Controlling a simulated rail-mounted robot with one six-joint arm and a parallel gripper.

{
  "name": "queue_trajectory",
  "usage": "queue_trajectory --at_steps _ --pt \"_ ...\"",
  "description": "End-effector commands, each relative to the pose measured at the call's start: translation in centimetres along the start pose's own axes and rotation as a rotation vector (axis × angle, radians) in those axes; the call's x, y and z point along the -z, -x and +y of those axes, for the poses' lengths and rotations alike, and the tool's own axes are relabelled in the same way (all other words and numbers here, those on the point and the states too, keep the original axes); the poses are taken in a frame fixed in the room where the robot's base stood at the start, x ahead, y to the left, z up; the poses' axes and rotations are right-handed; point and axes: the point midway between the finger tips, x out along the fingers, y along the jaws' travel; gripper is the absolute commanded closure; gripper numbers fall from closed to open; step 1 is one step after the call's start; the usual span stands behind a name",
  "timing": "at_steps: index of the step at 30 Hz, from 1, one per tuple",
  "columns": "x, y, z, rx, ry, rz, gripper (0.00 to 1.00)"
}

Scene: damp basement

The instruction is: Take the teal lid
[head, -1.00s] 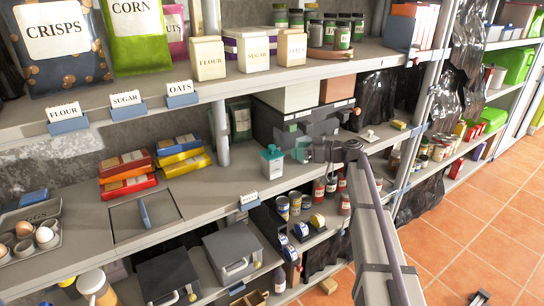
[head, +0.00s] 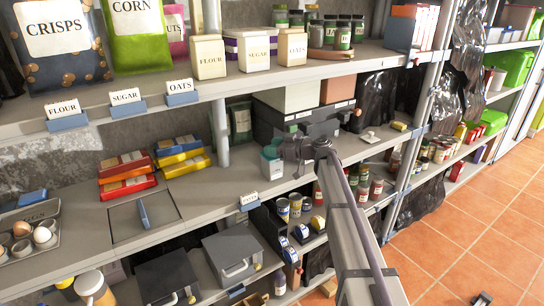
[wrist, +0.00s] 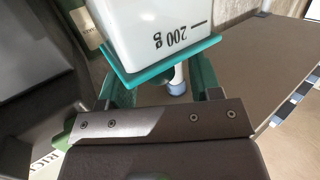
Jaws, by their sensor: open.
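A pale jar (head: 271,168) with a teal lid (head: 271,152) stands upright on the middle shelf. In the wrist view the jar (wrist: 160,25) appears upside down, marked "200 g", with the teal lid (wrist: 160,63) as a flat square plate. My gripper (head: 287,150) is at the jar's right side in the head view. In the wrist view its green fingers (wrist: 158,78) are spread to either side of the lid, and no grip shows. Whether either finger touches the lid I cannot tell. My wrist hides part of the shelf behind.
A dark grey box (head: 272,122) stands behind the jar. Stacked coloured packs (head: 180,157) lie to its left. Cans (head: 297,205) stand on the shelf below. The upper shelf (head: 250,82) overhangs the spot. Bare shelf (head: 225,180) lies left of the jar.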

Motion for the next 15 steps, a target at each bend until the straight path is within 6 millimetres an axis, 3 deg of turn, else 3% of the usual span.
queue_trajectory --at_steps 7,15 --pt "-0.01 -0.76 0.01 -0.002 0.000 0.000 0.42" --pt "-0.01 -0.74 0.00 -0.001 0.000 0.000 0.67"
